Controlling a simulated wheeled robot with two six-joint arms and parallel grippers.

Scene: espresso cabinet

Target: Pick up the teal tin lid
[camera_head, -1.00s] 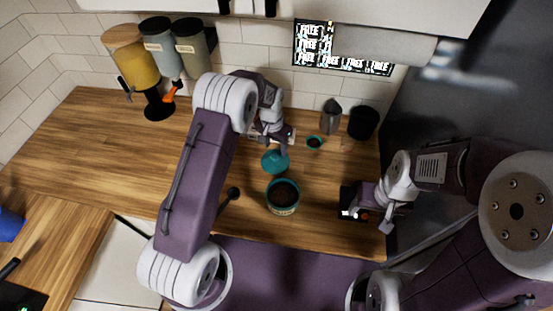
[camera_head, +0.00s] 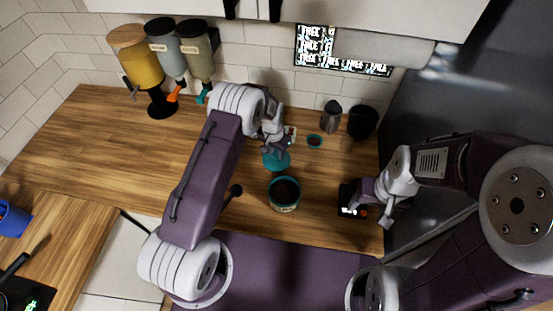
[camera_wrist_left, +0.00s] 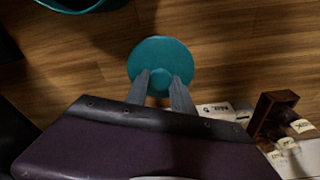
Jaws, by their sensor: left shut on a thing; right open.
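The teal tin lid (camera_head: 277,162) is a round disc with a small knob, behind the open teal tin (camera_head: 284,207) in the head view. My left gripper (camera_head: 273,149) is shut on the lid; in the left wrist view its fingers (camera_wrist_left: 160,83) close on the knob of the lid (camera_wrist_left: 160,50). I cannot tell whether the lid touches the counter. The tin holds dark contents, and its rim shows at the top left of the wrist view (camera_wrist_left: 75,8). My right gripper (camera_head: 378,218) is open and empty beside a small black device.
The black device (camera_head: 349,201) with a lit display sits at the counter's right. Dispensers (camera_head: 160,70) stand at the back left. The left wooden counter (camera_head: 110,150) is clear.

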